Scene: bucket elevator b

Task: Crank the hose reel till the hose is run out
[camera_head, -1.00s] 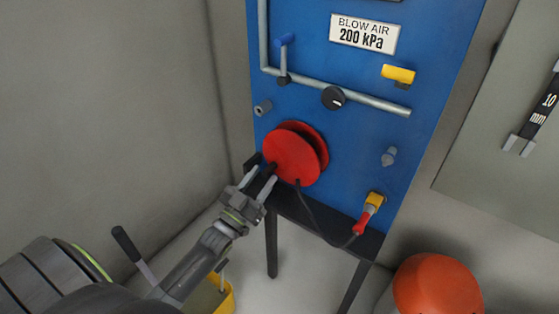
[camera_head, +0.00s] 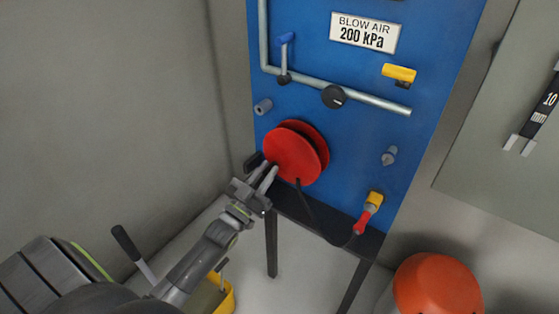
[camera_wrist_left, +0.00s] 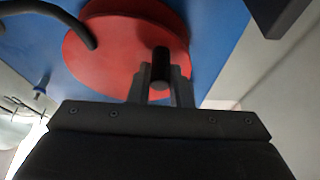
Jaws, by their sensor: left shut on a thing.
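The red hose reel (camera_head: 292,158) is mounted low on the blue panel. A dark hose (camera_head: 312,212) hangs from the reel and runs down right to a red nozzle (camera_head: 363,221) below a yellow fitting (camera_head: 375,198). My left gripper (camera_head: 267,173) is at the reel's lower left edge. In the left wrist view the gripper (camera_wrist_left: 161,88) is shut on the black crank handle (camera_wrist_left: 161,66), which stands out from the red disc (camera_wrist_left: 112,50). The hose (camera_wrist_left: 75,24) also shows there, curving over the disc. My right gripper is out of view.
Above the reel are a grey pipe (camera_head: 375,101), a black knob (camera_head: 333,97), a blue-handled valve (camera_head: 286,58) and a yellow part (camera_head: 398,73). A dark ledge (camera_head: 335,232) runs under the panel. An orange dome (camera_head: 437,285) and a yellow bucket (camera_head: 223,295) are below.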

